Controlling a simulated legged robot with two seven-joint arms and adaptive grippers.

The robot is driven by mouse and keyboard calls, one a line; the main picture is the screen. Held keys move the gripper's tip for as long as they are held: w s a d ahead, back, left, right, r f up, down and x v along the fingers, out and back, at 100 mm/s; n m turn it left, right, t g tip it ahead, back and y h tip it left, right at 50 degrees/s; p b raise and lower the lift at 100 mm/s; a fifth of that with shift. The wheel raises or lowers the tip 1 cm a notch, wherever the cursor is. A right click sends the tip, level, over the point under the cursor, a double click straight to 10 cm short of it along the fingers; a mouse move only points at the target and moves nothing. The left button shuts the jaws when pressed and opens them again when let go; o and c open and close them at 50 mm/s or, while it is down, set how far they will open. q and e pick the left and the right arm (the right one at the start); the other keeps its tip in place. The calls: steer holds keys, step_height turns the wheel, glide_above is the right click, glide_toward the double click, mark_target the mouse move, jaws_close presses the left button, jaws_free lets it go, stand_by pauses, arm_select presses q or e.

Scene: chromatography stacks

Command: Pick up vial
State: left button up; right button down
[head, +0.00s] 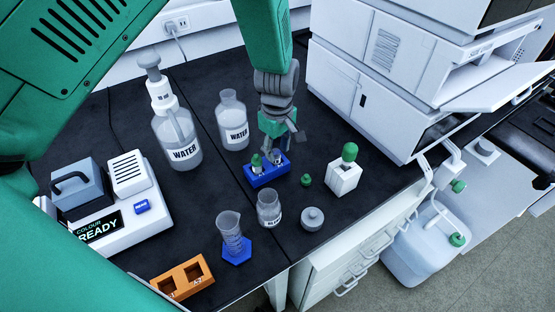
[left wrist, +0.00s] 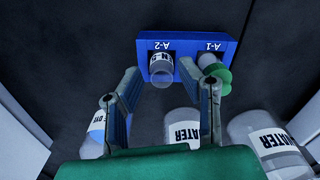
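A blue two-slot rack (head: 262,180) stands on the black bench below my left gripper (head: 277,148). In the left wrist view the rack (left wrist: 186,43) is marked A-1 and A-2. An uncapped clear vial (left wrist: 161,66) with a white label stands in slot A-2. A vial with a green cap (left wrist: 219,78) stands in slot A-1; the cap also shows in the head view (head: 256,160). My left gripper (left wrist: 168,82) is open, its fingers pointing at the rack, with the uncapped vial in line with the gap. Contact cannot be told. My right gripper is not in view.
Nearer are a beaker (head: 269,208), grey lid (head: 312,218), cylinder (head: 231,234) and orange rack (head: 180,280). Water bottles (head: 178,140) (head: 233,125) stand behind left.

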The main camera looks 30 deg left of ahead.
arm_select(q)
step_height(320, 180, down, 2)
steer(key=shift+w+a+f, duration=0.1)
steer(key=shift+a, duration=0.2)
steer(key=c, duration=0.6)
steer(key=shift+o, duration=0.2)
steer(key=shift+d+f, duration=0.1)
steer(key=shift+d, duration=0.1)
